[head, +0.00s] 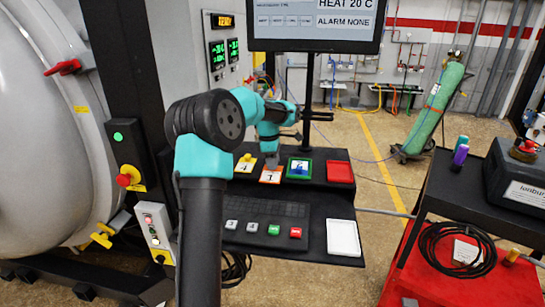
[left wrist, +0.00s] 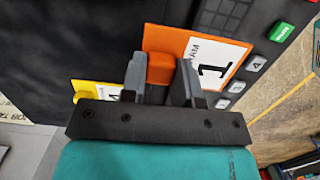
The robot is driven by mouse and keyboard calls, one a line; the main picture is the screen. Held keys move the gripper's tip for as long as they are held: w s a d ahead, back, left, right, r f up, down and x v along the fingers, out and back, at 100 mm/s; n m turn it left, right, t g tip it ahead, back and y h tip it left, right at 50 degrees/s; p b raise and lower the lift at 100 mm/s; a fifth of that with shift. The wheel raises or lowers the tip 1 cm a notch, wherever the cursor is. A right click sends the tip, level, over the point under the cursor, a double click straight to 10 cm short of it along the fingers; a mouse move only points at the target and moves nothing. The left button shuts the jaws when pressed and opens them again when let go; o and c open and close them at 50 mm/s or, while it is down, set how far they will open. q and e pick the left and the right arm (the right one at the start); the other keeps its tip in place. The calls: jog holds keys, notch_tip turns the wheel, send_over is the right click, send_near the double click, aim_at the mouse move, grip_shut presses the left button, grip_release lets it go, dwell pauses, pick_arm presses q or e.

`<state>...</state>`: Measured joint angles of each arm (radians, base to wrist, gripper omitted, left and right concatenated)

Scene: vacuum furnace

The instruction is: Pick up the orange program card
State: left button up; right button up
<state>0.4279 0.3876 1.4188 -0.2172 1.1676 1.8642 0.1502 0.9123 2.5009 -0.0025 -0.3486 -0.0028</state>
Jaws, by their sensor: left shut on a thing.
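The orange program card (head: 270,175) lies on the upper black shelf of the console. It has a white label with a 1 and an orange raised grip (left wrist: 160,68). My left gripper (head: 271,160) comes down over the card from above. In the left wrist view its two grey fingers (left wrist: 160,80) stand on either side of the orange grip and are shut on it. The card appears to be at shelf level; I cannot tell whether it still touches the shelf. My right gripper is not clearly in view.
A red tray (head: 340,172) is farther right. Below are a keypad and a white pad (head: 343,238). A monitor (head: 315,25) hangs above.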

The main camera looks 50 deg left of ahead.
aim_at(274, 174)
pick_arm(q)
jog(key=shift+s+d+r, duration=0.2)
jog(key=shift+s+d, duration=1.1)
jog(key=shift+d, duration=0.2)
